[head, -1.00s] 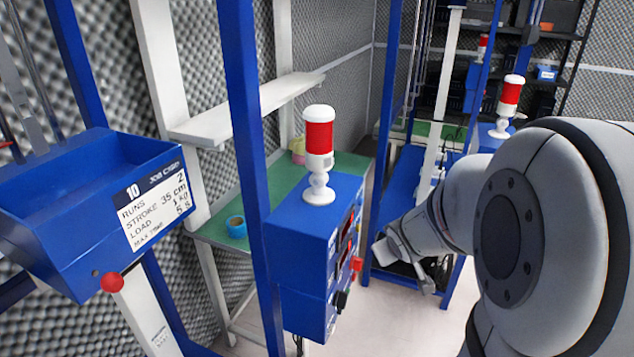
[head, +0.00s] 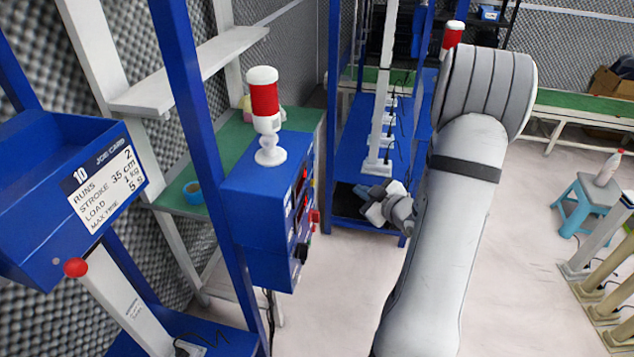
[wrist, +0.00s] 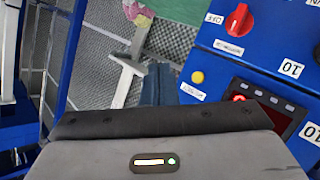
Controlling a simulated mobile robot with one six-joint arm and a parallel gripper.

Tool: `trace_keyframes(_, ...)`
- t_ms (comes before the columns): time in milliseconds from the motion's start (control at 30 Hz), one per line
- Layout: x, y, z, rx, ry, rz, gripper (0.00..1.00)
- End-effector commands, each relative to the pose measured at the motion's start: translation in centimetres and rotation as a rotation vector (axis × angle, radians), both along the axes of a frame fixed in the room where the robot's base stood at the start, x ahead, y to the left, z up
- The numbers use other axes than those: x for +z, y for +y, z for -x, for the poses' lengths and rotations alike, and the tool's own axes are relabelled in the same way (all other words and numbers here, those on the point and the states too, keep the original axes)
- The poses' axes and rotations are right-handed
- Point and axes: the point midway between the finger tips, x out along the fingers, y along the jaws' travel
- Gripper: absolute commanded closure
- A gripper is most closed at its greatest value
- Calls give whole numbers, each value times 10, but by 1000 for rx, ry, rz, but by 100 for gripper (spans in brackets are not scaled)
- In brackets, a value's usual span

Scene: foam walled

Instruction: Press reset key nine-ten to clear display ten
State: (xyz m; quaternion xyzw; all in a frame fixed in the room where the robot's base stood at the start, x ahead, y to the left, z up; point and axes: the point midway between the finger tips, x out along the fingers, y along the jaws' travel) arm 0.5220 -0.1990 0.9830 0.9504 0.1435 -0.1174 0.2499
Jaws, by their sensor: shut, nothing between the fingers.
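A blue control box (head: 262,205) stands beside a blue post in the head view, its panel turned right and seen edge-on. In the wrist view its panel (wrist: 228,62) shows a yellow round button (wrist: 197,77) above a small label too blurred to read. A red-lit display (wrist: 268,108) sits to the right of it, partly hidden by my gripper, near plates marked 10. A red knob (wrist: 239,20) is higher up. My gripper (head: 374,206) is shut and empty, right of the box and apart from it. Its fingers (wrist: 157,86) show left of the yellow button.
A red-and-white signal lamp (head: 265,110) stands on the box. A blue job-card bin (head: 50,190) marked 10 is at left. A green-topped bench (head: 225,150) lies behind the box. A blue stool (head: 588,205) stands far right. Floor between box and stool is mostly clear.

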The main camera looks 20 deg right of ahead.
Motion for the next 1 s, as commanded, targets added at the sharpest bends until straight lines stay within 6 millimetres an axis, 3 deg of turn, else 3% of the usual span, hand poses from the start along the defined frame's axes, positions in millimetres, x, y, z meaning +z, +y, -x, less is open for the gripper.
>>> trace_keyframes(233,0,12,-8,2,0,-1,100)
trace_keyframes(700,-2,62,-42,1,0,2,100)
trace_keyframes(1000,0,72,-49,-3,1,1,100)
